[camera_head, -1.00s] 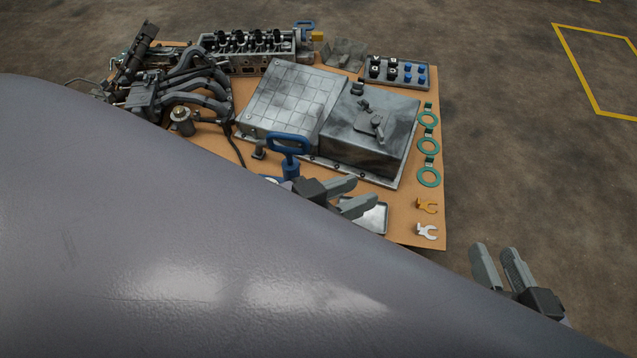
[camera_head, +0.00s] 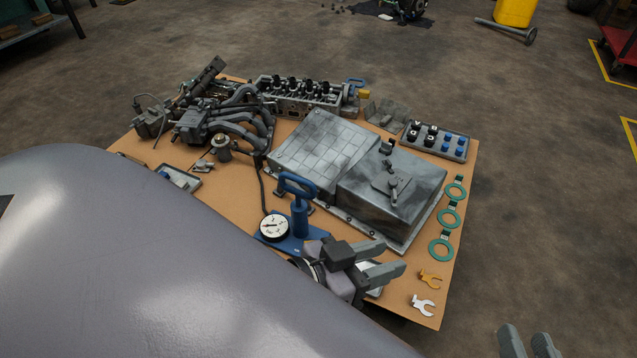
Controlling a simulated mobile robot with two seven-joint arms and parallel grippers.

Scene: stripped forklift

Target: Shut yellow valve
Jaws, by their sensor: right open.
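I cannot clearly pick out a yellow valve. A small yellow part (camera_head: 363,94) sits beside a blue handle (camera_head: 355,82) at the right end of the cylinder head (camera_head: 297,98), at the back of the board; it is too small to tell its kind. My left gripper (camera_head: 393,258) is over the near part of the board, right of the pressure gauge (camera_head: 273,227), far from the yellow part. Its fingers are apart, with no object visible between them. My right gripper (camera_head: 526,335) is at the bottom right edge, off the board, open and empty.
A large grey curved surface hides the lower left.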

